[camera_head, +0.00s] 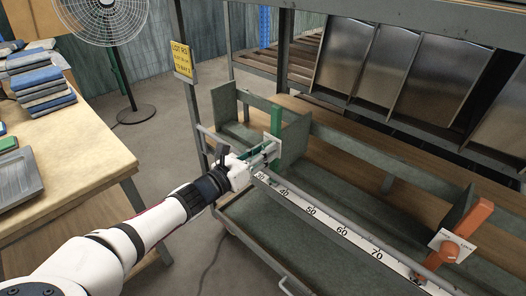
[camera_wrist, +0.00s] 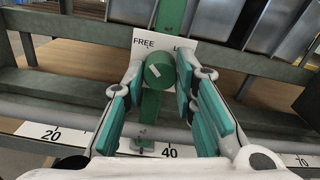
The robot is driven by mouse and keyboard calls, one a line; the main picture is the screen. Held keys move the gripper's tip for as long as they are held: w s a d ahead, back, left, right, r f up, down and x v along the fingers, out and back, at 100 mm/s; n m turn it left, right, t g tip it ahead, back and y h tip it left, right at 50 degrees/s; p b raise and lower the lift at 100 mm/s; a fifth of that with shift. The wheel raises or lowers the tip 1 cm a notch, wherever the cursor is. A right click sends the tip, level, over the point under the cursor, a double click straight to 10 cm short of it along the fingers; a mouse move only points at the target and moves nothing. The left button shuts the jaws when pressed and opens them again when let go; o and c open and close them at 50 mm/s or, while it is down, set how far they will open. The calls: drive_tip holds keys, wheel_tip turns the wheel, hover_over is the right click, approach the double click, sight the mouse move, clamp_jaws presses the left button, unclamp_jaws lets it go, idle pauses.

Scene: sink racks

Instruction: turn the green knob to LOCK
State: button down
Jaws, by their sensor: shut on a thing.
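The green knob (camera_wrist: 160,68) sits on a white label plate (camera_wrist: 178,46) fixed to a green upright (camera_wrist: 170,16). The plate reads FREE at left; a word starting with L at right is mostly hidden by a finger. A short white mark shows on the knob's face, slightly tilted. My gripper (camera_wrist: 157,82) is shut on the knob, one finger on each side. In the head view my gripper (camera_head: 258,160) is at the green upright (camera_head: 276,125), and the knob is hidden there.
A rail with a numbered scale (camera_head: 310,210) runs just below the knob. An orange knob (camera_head: 450,250) on an orange upright (camera_head: 472,222) stands at the right end. Grey dividers (camera_head: 225,104) and metal bins (camera_head: 385,62) are behind. A table with folded cloths (camera_head: 42,88) is at left.

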drive_tip(key=shift+m+p, duration=0.3)
drive_tip(key=shift+p, duration=0.1)
drive_tip(key=m+p, duration=0.3)
drive_tip(key=shift+r+m, duration=0.1)
drive_tip(key=shift+m, duration=0.3)
drive_tip(key=m+p, duration=0.2)
drive_tip(key=m, duration=0.2)
drive_tip(key=m+p, duration=0.2)
drive_tip(key=m, duration=0.7)
drive_tip(key=shift+a+p, duration=0.1)
drive_tip(key=shift+p, duration=0.25)
drive_tip(key=shift+m, duration=0.3)
drive_tip(key=c, duration=1.3)
unclamp_jaws()
